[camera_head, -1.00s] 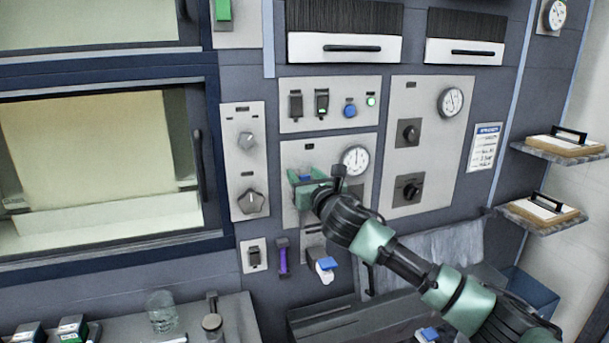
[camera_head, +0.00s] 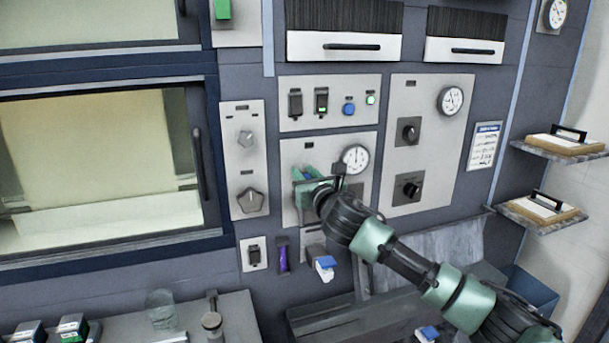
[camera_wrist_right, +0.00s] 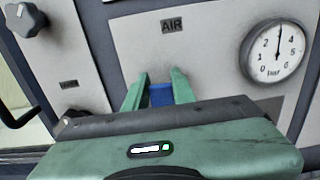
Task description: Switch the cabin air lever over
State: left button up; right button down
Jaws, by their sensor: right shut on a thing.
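The cabin air lever (camera_wrist_right: 161,95) shows as a blue piece under the "AIR" label in the right wrist view. In the head view a small blue part of it shows between the fingers, on the pale panel (camera_head: 363,190). My right gripper (camera_head: 306,174) is at this panel, its green fingers shut on the lever from both sides. In the right wrist view the fingers (camera_wrist_right: 160,88) flank the lever, and the gripper body hides its lower part. My left gripper is not in view.
A round gauge (camera_head: 355,158) sits right of the gripper. A panel with switches and a blue button (camera_head: 348,109) is above. A knob panel (camera_head: 247,165) stands on the left. A blue-topped dispenser (camera_head: 325,264) is below.

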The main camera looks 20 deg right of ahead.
jog(key=shift+d, duration=0.1)
dwell(0.9)
jog(key=d+f+m, duration=0.7)
jog(key=m, duration=1.1)
jog(key=shift+w+f+p, duration=0.15)
jog(key=shift+f+p, duration=0.1)
jog(key=shift+p, duration=0.1)
jog(key=shift+d, duration=0.1)
jog(key=c, duration=1.2)
grip_release()
jog(key=shift+o, duration=0.2)
